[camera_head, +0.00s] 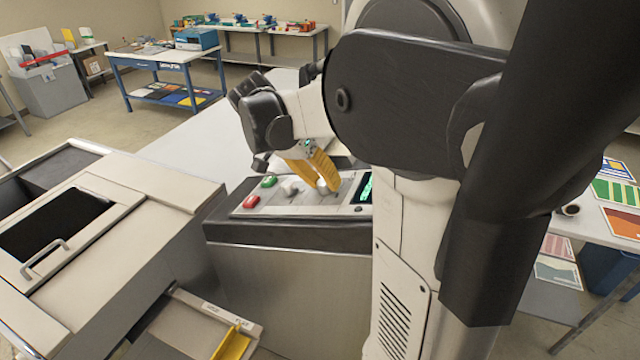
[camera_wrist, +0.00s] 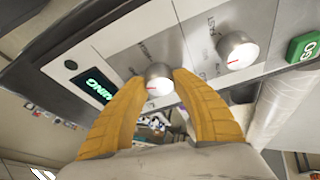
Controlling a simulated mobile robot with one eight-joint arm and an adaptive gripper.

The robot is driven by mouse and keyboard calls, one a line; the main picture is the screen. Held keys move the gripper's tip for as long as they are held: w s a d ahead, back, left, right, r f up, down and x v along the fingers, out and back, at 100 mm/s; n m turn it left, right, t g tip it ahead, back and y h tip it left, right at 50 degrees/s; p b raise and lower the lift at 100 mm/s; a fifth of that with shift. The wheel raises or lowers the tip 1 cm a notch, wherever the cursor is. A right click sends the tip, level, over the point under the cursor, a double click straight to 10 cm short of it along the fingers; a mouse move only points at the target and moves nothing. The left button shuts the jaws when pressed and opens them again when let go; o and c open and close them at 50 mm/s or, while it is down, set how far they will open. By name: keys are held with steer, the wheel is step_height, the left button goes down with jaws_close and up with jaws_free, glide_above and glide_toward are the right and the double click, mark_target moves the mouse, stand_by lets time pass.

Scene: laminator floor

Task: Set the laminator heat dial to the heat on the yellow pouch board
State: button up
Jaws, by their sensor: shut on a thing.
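The laminator's control panel (camera_head: 300,207) shows in the head view with two pale dials. My gripper (camera_head: 326,183) has its two yellow fingers down on the dial nearer the display. In the wrist view my gripper (camera_wrist: 160,82) closes on this silver dial (camera_wrist: 158,74), with a fingertip at each side; a red mark shows on its face. The other dial (camera_wrist: 238,50) stands free, also with a red mark. No board with a readable heat value shows.
A green button (camera_head: 269,181) and a red button (camera_head: 252,201) sit at the panel's left. A display (camera_wrist: 97,88) with green letters is beside the held dial. A yellow piece (camera_head: 232,343) lies in a low tray. A blue-framed table (camera_head: 160,62) stands behind.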

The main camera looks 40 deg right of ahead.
steer(key=m+g, duration=0.1)
steer(key=m, duration=0.2)
steer(key=m+g+b, duration=0.1)
steer(key=m, duration=0.1)
steer(key=shift+f+m+b, duration=0.1)
steer(key=shift+m+b, duration=0.2)
steer(key=shift+m, duration=0.1)
steer(key=m, duration=0.3)
steer(key=m+g+y+b, duration=0.1)
steer(key=m, duration=0.1)
steer(key=shift+m+g, duration=0.3)
steer(key=shift+m, duration=0.1)
steer(key=o, duration=1.2)
steer(key=shift+s, duration=0.1)
steer(key=shift+r, duration=0.2)
steer(key=v, duration=0.7)
steer(key=shift+r, duration=0.1)
